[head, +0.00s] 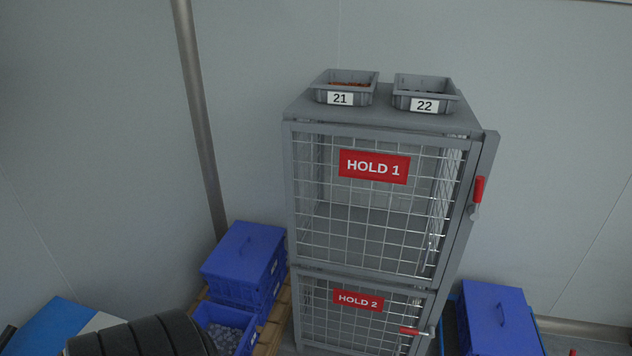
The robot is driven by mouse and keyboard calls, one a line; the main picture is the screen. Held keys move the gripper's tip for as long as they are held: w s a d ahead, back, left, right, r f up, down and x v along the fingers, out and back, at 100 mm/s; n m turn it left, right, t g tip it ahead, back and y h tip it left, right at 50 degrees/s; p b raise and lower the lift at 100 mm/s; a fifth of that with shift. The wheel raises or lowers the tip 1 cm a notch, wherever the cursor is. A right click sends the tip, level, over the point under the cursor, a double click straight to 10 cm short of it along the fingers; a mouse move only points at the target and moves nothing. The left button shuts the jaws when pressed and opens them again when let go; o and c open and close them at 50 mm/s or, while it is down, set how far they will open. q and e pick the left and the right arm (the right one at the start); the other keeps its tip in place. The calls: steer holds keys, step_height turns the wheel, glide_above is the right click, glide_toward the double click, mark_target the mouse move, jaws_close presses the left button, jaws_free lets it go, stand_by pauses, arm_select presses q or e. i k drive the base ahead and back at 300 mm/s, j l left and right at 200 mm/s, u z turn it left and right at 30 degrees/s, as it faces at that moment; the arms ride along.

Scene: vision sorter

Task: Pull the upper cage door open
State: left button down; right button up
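The upper cage door (366,214) is a grey-framed wire mesh panel with a red HOLD 1 sign (374,166). It looks closed against the front of the grey cage. A red-gripped latch handle (478,190) stands upright on the post at its right edge. The lower door (350,327) has a red HOLD 2 sign (358,300), and its red handle (412,331) lies horizontally. The upper compartment looks empty through the mesh. Neither of my grippers is in view.
Grey bins labelled 21 (343,98) and 22 (424,106) stand on the cage top. Blue crates stand at the left (240,262) and right (498,318) of the cage. A black ribbed object (142,338) is at bottom left. A pole (203,120) stands behind.

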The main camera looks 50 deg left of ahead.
mark_target(374, 166)
steer(key=u, duration=1.3)
